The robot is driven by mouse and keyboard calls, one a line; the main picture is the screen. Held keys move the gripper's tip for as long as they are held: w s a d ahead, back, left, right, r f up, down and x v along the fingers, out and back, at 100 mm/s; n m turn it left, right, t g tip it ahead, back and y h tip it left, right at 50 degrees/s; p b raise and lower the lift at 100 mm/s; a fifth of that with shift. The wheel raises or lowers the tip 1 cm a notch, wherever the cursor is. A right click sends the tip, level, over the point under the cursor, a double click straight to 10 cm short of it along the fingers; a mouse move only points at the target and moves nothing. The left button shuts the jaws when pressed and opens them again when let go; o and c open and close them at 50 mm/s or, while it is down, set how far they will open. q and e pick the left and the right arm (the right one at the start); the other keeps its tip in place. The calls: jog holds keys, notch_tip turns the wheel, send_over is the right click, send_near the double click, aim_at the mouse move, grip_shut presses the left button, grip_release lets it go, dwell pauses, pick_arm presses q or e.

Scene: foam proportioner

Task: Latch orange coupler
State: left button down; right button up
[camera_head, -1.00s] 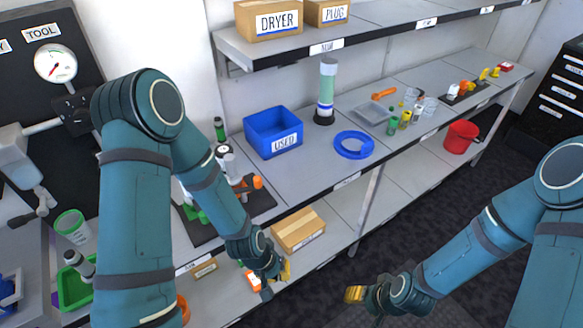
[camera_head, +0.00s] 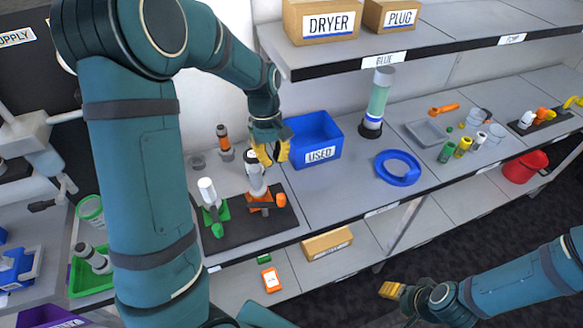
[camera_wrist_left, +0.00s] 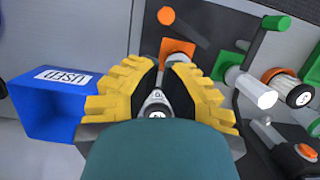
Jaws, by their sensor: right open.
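The orange coupler (camera_head: 262,203) sits on a dark mat, with an orange knob at its right and a dark lever across it. A grey-white cylinder with a dark top (camera_head: 256,178) stands upright in it. In the left wrist view, the coupler's orange body (camera_wrist_left: 178,48) shows beyond my fingers. My left gripper (camera_head: 270,150) is open just above the cylinder, its yellow fingers pointing down. In the wrist view, the grey-white top (camera_wrist_left: 155,101) lies between the spread fingers; contact cannot be told. My right gripper (camera_head: 390,290) is open and empty, low in front of the bench.
A green coupler (camera_head: 215,215) with a white cylinder stands left of the orange one. The blue USED bin (camera_head: 318,140) is close right of my left gripper. A shelf overhangs behind.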

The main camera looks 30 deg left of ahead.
pick_arm(q)
jog(key=x, duration=0.3)
jog(key=b+x, duration=0.1)
jog(key=x, duration=0.2)
jog(key=w+x, duration=0.1)
jog(key=x, duration=0.2)
jog(key=shift+s+f, duration=0.1)
jog(key=shift+f, duration=0.25)
pick_arm(e)
jog(key=shift+w+a+f, duration=0.1)
jog(key=shift+w+f, duration=0.15)
jog(key=shift+f, duration=0.45)
